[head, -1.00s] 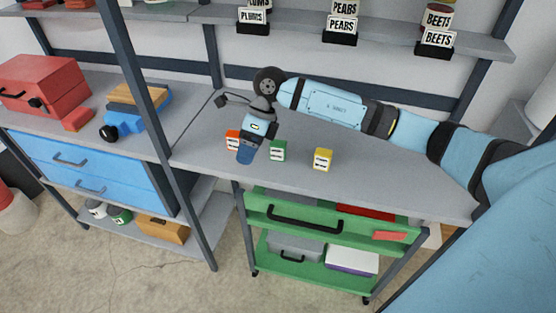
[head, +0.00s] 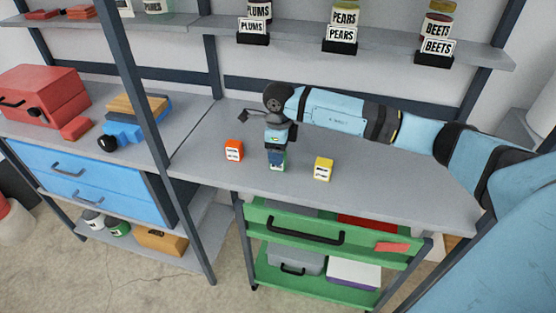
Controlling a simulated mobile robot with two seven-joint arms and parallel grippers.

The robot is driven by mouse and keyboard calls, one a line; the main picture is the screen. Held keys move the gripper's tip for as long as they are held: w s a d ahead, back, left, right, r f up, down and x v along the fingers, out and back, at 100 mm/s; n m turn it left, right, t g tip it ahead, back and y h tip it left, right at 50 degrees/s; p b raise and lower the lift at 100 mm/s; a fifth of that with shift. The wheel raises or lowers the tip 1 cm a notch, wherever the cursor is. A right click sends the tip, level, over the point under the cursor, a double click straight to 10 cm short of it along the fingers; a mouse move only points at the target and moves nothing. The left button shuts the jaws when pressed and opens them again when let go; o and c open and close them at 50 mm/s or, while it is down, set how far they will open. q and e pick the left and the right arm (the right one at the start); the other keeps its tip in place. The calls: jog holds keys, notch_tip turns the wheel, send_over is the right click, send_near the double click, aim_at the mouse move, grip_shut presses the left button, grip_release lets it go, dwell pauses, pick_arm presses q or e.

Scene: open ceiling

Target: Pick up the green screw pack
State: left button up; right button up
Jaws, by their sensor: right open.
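The green screw pack (head: 284,166) stands on the grey workbench (head: 380,186), mostly hidden behind my right gripper. An orange pack (head: 234,150) stands to its left and a yellow pack (head: 323,168) to its right. My right gripper (head: 277,164) points down at the green pack, its fingertips overlapping it in the picture. The gripper is open; whether the fingers touch the pack cannot be told. My left gripper is not in view.
A dark upright post (head: 142,105) stands left of the packs. A shelf (head: 390,45) with labelled cans is above the bench. A green drawer cart (head: 340,252) is below its front edge. The bench right of the yellow pack is clear.

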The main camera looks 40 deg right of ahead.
jog(key=f, duration=0.5)
jog(key=shift+w, duration=0.25)
jog(key=shift+r, duration=0.1)
jog(key=c, duration=1)
jog(key=shift+c, duration=0.2)
jog(key=shift+r, duration=0.15)
